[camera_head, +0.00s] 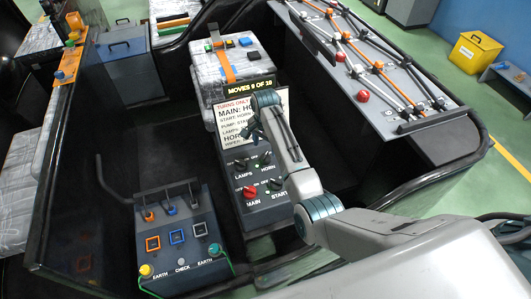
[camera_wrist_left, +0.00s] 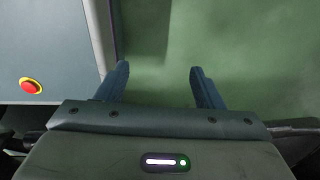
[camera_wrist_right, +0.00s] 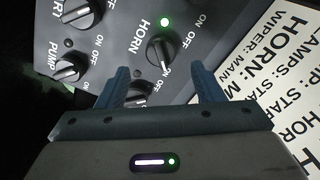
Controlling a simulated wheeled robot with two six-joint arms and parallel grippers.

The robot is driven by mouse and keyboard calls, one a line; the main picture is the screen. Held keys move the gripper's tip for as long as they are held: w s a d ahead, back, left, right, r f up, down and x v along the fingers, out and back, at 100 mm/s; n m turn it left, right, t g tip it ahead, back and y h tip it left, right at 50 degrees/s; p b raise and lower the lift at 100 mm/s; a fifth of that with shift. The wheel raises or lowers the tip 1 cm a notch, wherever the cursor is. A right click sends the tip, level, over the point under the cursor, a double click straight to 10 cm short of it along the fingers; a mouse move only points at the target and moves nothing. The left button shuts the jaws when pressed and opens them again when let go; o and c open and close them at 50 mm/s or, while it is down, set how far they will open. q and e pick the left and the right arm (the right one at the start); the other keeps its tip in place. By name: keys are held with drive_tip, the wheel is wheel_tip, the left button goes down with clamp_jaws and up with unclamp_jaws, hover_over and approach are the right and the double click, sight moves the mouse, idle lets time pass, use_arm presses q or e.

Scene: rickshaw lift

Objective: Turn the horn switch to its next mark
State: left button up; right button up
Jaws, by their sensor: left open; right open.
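The horn switch (camera_wrist_right: 160,52) is a black rotary knob with a pale pointer line, beside the word HORN in the right wrist view. A green lamp (camera_wrist_right: 164,22) glows by it. Which mark the pointer meets is unclear. In the head view the horn knob (camera_head: 264,158) sits at the right of the switch panel (camera_head: 262,215). My right gripper (camera_wrist_right: 160,85) is open and empty, with the horn knob showing beyond its fingertips, apparently apart from them. My left gripper (camera_wrist_left: 158,78) is open and empty above green floor.
Other knobs are close by: PUMP (camera_wrist_right: 72,66), LAMPS (camera_head: 240,162), red MAIN (camera_head: 250,191) and START (camera_head: 275,184). A printed sign (camera_wrist_right: 282,80) stands beside the panel. A box with coloured sockets (camera_head: 180,240) is at lower left. A red button (camera_wrist_left: 30,86) shows near my left gripper.

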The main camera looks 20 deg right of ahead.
sight(265, 155)
wheel_tip(265, 155, down, 5)
drive_tip(key=shift+r, duration=0.15)
use_arm(q)
drive_tip(key=shift+w+r+p, duration=0.3)
drive_tip(key=shift+w+r, duration=0.15)
drive_tip(key=shift+w, duration=0.25)
use_arm(e)
drive_tip(key=shift+f, duration=0.7)
drive_tip(key=c, duration=1)
use_arm(q)
drive_tip(key=shift+s, duration=0.2)
